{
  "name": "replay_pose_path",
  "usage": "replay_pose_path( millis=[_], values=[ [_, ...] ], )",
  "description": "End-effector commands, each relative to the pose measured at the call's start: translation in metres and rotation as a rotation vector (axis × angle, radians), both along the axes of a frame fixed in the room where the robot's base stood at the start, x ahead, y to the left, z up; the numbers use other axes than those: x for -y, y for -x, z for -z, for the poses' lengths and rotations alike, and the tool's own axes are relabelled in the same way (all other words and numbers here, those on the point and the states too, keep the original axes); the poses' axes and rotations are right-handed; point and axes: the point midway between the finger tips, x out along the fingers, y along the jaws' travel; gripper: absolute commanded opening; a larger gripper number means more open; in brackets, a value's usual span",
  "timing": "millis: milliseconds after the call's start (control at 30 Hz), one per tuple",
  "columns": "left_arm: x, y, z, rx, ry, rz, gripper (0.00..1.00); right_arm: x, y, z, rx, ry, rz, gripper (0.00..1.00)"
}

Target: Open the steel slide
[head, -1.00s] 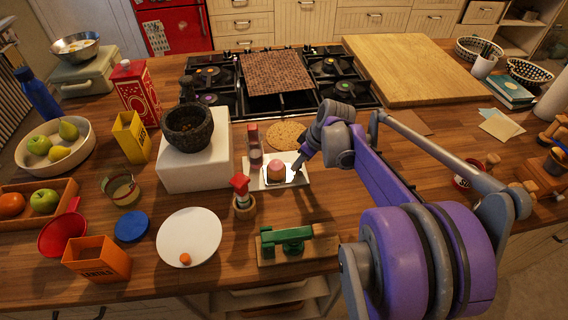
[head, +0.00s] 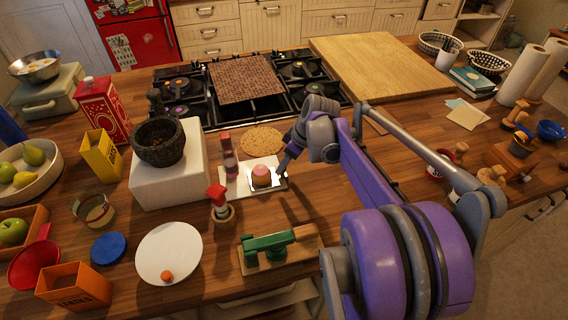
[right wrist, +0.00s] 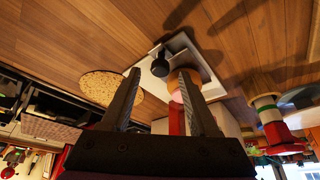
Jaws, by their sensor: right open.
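A white tray-like piece (head: 232,187) with a bright, shiny metal part (head: 273,181) lies on the counter in front of the stove; I take the shiny part for the steel slide. A pink-topped round piece (head: 261,175) sits at it. In the right wrist view, the pale piece (right wrist: 211,84) carries a dark round knob (right wrist: 160,66), seen between my fingertips. My right gripper (head: 284,168) is above the slide's right side, pointing down; it is open and empty, fingers apart (right wrist: 160,77). Whether they touch the knob is unclear. My left gripper is out of view.
A green tool on a wooden board (head: 302,240) lies in front. A flat round bread (head: 262,141) lies behind. A white block (head: 168,184) with a mortar (head: 160,142) stands further left.

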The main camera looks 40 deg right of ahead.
Motion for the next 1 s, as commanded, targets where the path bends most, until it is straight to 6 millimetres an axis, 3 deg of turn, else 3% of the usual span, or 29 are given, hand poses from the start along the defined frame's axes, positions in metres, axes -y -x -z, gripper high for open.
replay_pose_path(
  millis=[200, 400, 600, 1000],
  values=[
    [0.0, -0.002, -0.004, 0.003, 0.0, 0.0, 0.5, 0.005, 0.017, -0.044, 0.001, 0.001, 0.003, 0.61],
    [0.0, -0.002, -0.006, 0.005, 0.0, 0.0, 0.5, 0.009, 0.029, -0.072, 0.0, 0.001, 0.001, 0.61],
    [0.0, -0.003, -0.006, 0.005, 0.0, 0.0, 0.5, 0.009, 0.033, -0.082, 0.001, 0.0, -0.001, 0.61],
    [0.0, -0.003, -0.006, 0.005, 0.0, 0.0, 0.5, 0.009, 0.033, -0.082, 0.001, 0.0, -0.001, 0.61]
  ],
)
